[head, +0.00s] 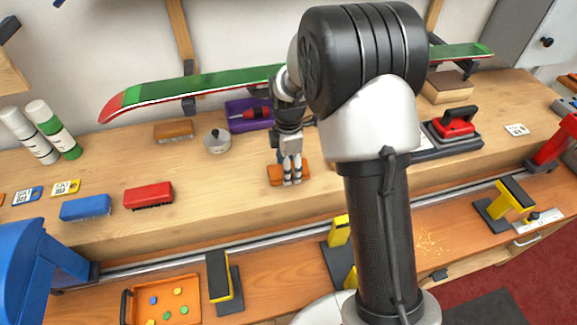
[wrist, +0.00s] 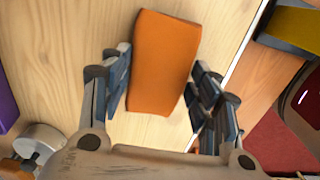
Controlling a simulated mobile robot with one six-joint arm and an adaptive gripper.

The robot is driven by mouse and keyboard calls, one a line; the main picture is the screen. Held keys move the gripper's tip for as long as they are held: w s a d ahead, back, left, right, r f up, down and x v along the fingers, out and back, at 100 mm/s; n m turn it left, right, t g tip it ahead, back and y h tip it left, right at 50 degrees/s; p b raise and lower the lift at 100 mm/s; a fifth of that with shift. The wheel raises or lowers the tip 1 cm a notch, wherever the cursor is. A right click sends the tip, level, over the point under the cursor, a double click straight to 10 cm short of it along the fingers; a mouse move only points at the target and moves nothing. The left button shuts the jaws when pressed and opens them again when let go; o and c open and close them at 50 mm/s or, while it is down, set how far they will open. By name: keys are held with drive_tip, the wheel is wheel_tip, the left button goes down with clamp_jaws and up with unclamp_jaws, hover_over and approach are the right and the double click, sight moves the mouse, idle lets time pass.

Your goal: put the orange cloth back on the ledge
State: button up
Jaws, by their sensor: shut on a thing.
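The orange cloth (head: 275,174) is a small folded block in the middle of the wooden ledge (head: 235,205). My gripper (head: 291,182) points down over it and is shut on it. In the wrist view the cloth (wrist: 163,62) lies between my two fingers (wrist: 160,95), with its far part reaching out beyond them. The cloth is at or just above the ledge surface; I cannot tell whether it touches. My fingers hide part of it in the head view.
A red brush (head: 148,195) and a blue brush (head: 86,208) lie to the left on the ledge. A grey round pot (head: 217,141) and a purple tray (head: 240,122) stand behind. A green and red ski (head: 200,88) spans the back. Bare wood surrounds the cloth in front.

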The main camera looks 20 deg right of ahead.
drive_tip(key=shift+f, duration=0.2)
drive_tip(key=o, duration=0.9)
drive_tip(key=shift+o, duration=0.2)
drive_tip(key=s+r+m+t+p, duration=0.1)
drive_tip(key=s+r+m+p, duration=0.2)
drive_tip(key=r, duration=0.8)
drive_tip(key=s+r+m+p, duration=0.15)
drive_tip(key=s+r, duration=0.25)
drive_tip(key=r, duration=0.6)
drive_tip(key=s+r+m+t, duration=0.1)
drive_tip(key=s+r+m, duration=0.1)
drive_tip(key=s+m, duration=0.4)
drive_tip(key=s+r+m+t+b, duration=0.1)
drive_tip(key=s+m, duration=0.6)
drive_tip(key=s, duration=0.8)
drive_tip(key=shift+r+t, duration=0.4)
drive_tip(key=shift+t, duration=0.4)
